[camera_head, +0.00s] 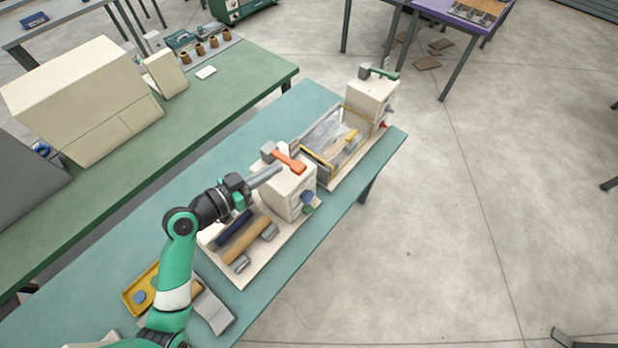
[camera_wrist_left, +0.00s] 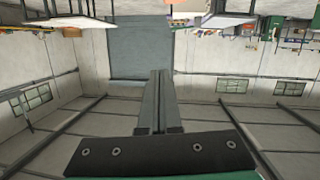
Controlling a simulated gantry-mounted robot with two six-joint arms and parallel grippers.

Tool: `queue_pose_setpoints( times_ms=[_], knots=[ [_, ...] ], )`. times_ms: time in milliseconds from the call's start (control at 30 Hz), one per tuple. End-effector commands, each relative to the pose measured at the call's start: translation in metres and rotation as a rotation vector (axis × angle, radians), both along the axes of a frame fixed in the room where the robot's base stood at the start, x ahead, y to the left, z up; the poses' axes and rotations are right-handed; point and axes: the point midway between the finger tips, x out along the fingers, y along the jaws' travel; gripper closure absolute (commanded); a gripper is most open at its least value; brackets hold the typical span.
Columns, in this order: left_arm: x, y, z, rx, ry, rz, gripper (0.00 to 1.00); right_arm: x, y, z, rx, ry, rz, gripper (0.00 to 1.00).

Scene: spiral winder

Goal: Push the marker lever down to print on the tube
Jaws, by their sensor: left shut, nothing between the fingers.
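An orange lever (camera_head: 290,159) sits on top of a cream box (camera_head: 291,191) on the teal table. A second lever, green (camera_head: 382,71), tops another cream box (camera_head: 371,98) farther back; I cannot tell for certain which is the marker lever. My left gripper (camera_head: 279,168) is shut and empty, its tips just left of the orange lever near the box top; contact cannot be told. Its closed fingers also show in the left wrist view (camera_wrist_left: 158,76), with a sliver of orange at the top edge. A clear-sided trough (camera_head: 333,140) lies between the boxes; no tube is clearly visible. My right gripper is out of view.
In front of the near box, a base board (camera_head: 244,281) carries a tan roller (camera_head: 247,240) and a dark blue roller (camera_head: 234,229). A yellow tray (camera_head: 133,305) lies left of my arm. A green bench (camera_head: 225,88) with cream cabinets runs along the left.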

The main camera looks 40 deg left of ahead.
Motion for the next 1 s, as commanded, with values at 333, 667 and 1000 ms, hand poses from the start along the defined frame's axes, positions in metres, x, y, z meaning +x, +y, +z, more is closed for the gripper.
queue_pose_setpoints(
  times_ms=[333, 667, 1000],
  knots=[
    [-0.02, 0.025, -0.029, -0.025, 0.036, 0.077, 1.0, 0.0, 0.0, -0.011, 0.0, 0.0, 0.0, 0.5],
    [-0.005, 0.023, -0.035, -0.021, 0.033, 0.072, 1.0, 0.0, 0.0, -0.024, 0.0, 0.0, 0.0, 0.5],
    [0.063, 0.019, -0.048, -0.024, 0.035, 0.071, 1.0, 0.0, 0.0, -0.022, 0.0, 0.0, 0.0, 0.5]
  ],
)
